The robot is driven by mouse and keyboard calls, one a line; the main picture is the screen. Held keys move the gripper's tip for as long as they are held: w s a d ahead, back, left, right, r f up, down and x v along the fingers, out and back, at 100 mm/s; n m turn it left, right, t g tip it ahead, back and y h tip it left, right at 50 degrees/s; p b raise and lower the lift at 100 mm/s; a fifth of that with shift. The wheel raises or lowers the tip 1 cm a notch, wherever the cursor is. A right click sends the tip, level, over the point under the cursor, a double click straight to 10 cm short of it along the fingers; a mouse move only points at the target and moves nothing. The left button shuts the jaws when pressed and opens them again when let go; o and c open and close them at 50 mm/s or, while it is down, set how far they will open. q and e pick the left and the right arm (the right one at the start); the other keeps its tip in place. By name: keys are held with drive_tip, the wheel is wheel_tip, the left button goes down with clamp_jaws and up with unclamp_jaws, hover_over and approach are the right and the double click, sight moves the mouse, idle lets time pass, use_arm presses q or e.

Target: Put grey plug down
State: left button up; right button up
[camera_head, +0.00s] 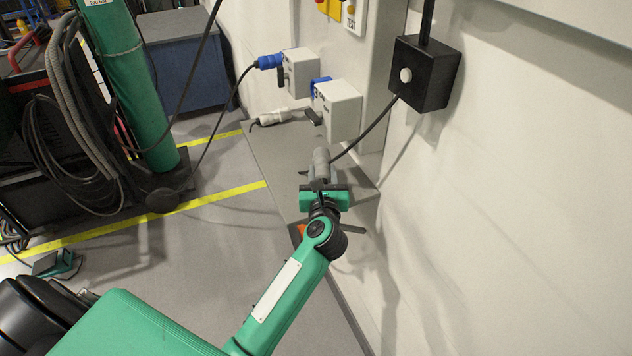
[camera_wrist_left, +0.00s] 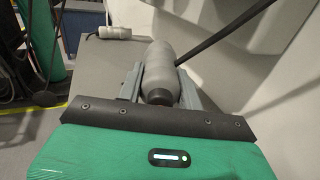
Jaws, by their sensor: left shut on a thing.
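The grey plug (camera_head: 321,158) is held in my left gripper (camera_head: 320,176), above the grey shelf (camera_head: 262,160) beside the wall. A dark cable runs from the plug up to the right. In the left wrist view the plug (camera_wrist_left: 160,72) lies between the two fingers of my left gripper (camera_wrist_left: 159,78), which are shut on it. I cannot tell whether the plug touches the shelf. My right gripper is not in view.
Another grey plug (camera_head: 272,118) lies at the shelf's far end. Two white socket boxes (camera_head: 339,110) are on the wall; a blue plug (camera_head: 268,62) sits in the farther one. A black box (camera_head: 424,73) hangs at right. A green cylinder (camera_head: 128,90) stands at left.

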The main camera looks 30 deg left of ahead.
use_arm(q)
wheel_tip(320, 180, down, 2)
drive_tip(key=shift+a, duration=0.1)
wheel_tip(320, 180, down, 3)
drive_tip(key=shift+f, duration=0.3)
drive_tip(key=shift+f+b, duration=0.2)
drive_tip(key=shift+b, duration=0.1)
drive_tip(key=o, duration=1.2)
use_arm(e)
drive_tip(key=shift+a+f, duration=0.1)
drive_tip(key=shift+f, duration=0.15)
